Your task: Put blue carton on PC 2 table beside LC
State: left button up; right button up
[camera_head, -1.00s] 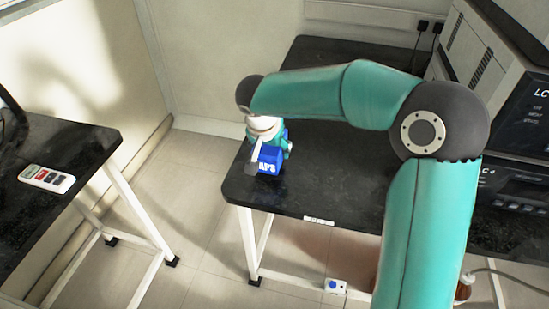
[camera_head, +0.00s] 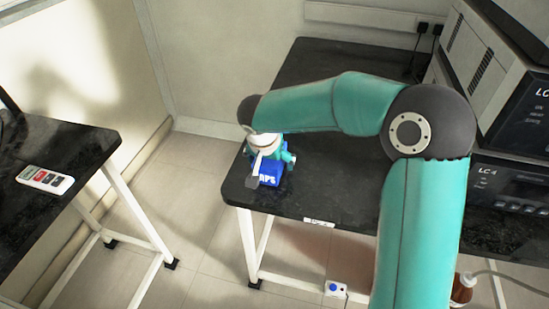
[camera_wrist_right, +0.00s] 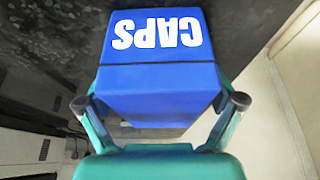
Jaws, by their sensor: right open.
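The blue carton (camera_head: 267,179), lettered in white, is at the left front corner of the black-topped table (camera_head: 335,185) and appears to rest on it. In the right wrist view the carton (camera_wrist_right: 160,65) fills the middle and its lettering reads CAPS upside down. My right gripper (camera_head: 266,166) is open at the carton, its wrist above it. The fingers (camera_wrist_right: 160,103) stand one on each side of the carton, close to its sides. Part of the carton is hidden by the gripper in the head view. My left gripper is not seen.
LC instruments (camera_head: 515,190) are stacked at the table's right. Another black table (camera_head: 75,150) with a white remote (camera_head: 45,180) stands left across a floor gap. A small label (camera_head: 318,223) is on the front edge. The table's back is clear.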

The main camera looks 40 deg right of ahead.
jog(key=p+v, duration=0.1)
jog(key=v, duration=1.1)
